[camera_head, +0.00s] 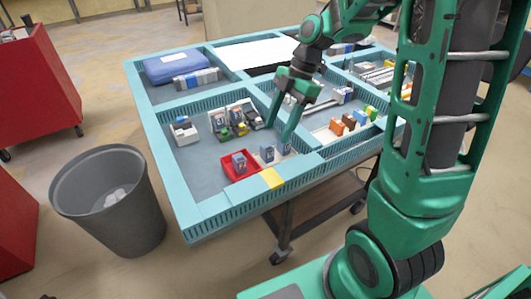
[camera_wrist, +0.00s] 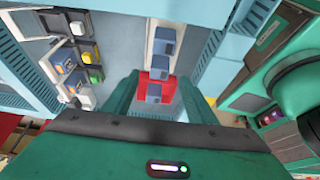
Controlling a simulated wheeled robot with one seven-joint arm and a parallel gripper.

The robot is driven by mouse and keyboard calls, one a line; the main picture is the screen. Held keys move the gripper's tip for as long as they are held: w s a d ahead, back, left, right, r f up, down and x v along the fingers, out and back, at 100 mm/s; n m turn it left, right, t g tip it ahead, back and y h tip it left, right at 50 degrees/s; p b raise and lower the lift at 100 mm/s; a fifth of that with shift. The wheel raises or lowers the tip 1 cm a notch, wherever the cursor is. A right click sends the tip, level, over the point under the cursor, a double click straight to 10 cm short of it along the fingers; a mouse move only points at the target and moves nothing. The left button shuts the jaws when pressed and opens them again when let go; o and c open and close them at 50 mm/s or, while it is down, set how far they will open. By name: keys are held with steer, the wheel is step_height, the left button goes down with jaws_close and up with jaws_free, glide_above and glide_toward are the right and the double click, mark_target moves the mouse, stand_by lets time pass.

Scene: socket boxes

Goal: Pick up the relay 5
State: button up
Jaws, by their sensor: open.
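Three similar blue-and-grey relays are in the near compartment of the table; I cannot read which is relay 5. One relay (camera_head: 239,163) stands in a small red tray (camera_head: 247,174). My gripper (camera_head: 280,131) is open and empty, fingers pointing down above this compartment, close to the two relays outside the tray.
Several mounted sockets and relays (camera_head: 231,121) stand behind, with a white socket box (camera_head: 184,131) at the left. Teal divider walls (camera_head: 312,160) edge the compartment. A grey bin (camera_head: 109,195) stands left of the table.

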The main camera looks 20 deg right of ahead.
mark_target(269, 145)
steer(key=shift+x, duration=3.55)
steer(key=shift+a+r, duration=0.1)
steer(key=c, duration=1.3)
